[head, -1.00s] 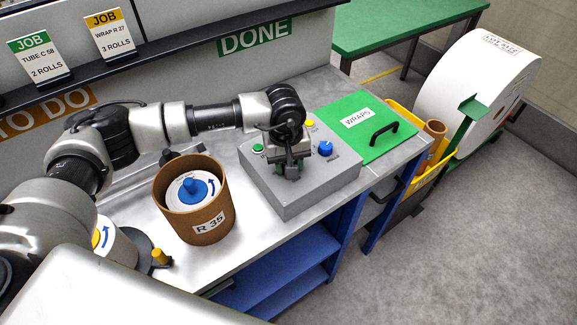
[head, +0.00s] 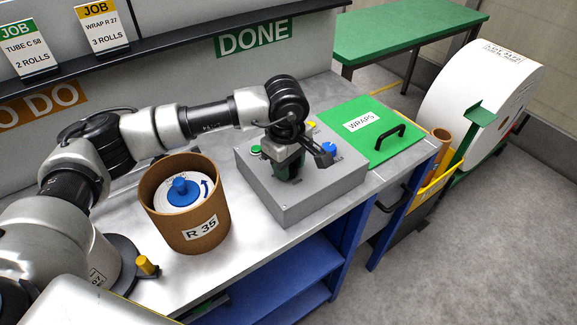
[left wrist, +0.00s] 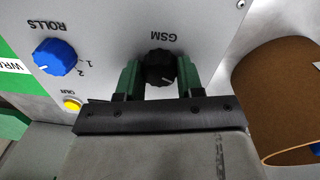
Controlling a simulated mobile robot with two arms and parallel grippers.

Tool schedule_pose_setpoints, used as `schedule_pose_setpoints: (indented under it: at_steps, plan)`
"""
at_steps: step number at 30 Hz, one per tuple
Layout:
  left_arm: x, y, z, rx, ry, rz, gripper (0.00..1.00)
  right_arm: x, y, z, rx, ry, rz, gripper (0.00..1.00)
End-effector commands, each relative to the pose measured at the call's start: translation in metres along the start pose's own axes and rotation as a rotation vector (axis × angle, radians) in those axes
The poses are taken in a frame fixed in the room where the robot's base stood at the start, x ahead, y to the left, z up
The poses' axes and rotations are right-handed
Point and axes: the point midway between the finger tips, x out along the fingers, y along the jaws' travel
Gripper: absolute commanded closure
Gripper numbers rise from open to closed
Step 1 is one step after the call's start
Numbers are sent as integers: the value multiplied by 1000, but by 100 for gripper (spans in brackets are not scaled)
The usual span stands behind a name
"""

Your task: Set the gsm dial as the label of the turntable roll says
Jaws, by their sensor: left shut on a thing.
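The control box (head: 290,205) stands on the bench. Its black GSM dial (left wrist: 160,67) sits between the green fingers of my left gripper (left wrist: 158,80) in the left wrist view. The left gripper (head: 290,168) is shut on the dial from above and hides it in the head view. The turntable (head: 124,250), with a yellow knob, is at the lower left. The white roll (head: 106,262) on it is mostly covered by my arm; its label is cut off and unreadable. My right gripper is not in view.
The blue ROLLS dial (left wrist: 55,57) and yellow button (left wrist: 72,104) are beside the GSM dial.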

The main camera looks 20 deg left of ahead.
Motion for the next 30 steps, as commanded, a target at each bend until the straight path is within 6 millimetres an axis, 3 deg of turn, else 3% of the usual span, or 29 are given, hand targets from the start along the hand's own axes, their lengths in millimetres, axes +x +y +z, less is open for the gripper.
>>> schedule_pose_setpoints:
  at_steps: [12,13,18,26,30]
  plan:
    - [-1,0,0,-11,0,2,87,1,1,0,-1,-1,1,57]
    - [-1,0,0,-11,0,2,61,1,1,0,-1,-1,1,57]
    - [-1,0,0,-10,0,1,38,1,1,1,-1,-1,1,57]
    - [-1,0,0,-9,1,1,38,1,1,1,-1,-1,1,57]
    - [-12,1,0,-9,0,3,38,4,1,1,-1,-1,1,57]
